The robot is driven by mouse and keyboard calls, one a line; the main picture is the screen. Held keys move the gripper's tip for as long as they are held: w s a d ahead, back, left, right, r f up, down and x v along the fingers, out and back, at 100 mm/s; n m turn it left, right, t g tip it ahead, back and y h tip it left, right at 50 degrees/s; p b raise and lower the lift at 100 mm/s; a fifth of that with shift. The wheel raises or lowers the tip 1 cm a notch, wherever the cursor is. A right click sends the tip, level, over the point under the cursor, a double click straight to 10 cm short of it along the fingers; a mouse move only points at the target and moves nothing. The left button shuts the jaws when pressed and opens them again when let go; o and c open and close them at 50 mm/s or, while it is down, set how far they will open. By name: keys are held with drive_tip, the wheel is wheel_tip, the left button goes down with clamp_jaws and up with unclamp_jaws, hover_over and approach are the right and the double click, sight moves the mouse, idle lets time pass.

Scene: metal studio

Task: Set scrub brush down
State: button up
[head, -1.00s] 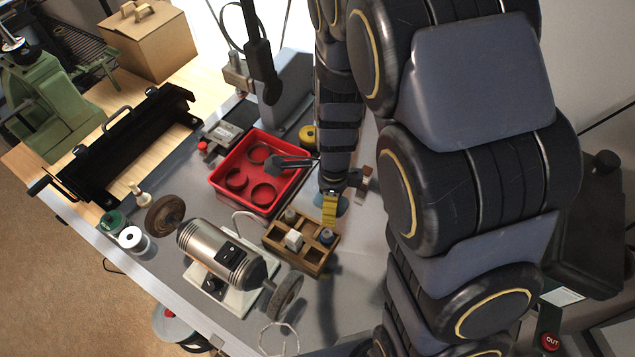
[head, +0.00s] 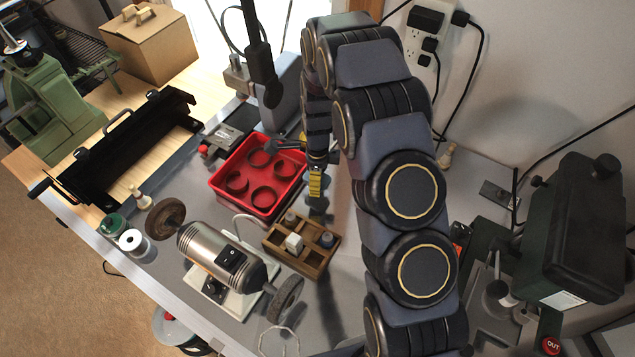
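My arm reaches over the bench, and its end, my gripper (head: 317,162), points down just right of the red tray (head: 213,180). A narrow yellow ridged piece (head: 315,184) shows at the lower end of the arm; I cannot tell whether it is the scrub brush. The fingers are too small and too covered by the wrist to read. A dark grey part (head: 288,144) juts left from the wrist over the tray's back right. No scrub brush can be made out with certainty.
Round rings lie in the red tray. A wooden compartment box (head: 302,246) with small items and a bench grinder (head: 222,258) stand in front. A black folding tool (head: 125,150) is at left, a dark green machine (head: 575,225) at right. Grey bench right of my arm is partly clear.

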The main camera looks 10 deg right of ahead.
drive_tip(key=shift+f, duration=1.45)
drive_tip(key=shift+f, duration=0.1)
drive_tip(key=o, duration=1.1)
drive_tip(key=shift+c, duration=0.2)
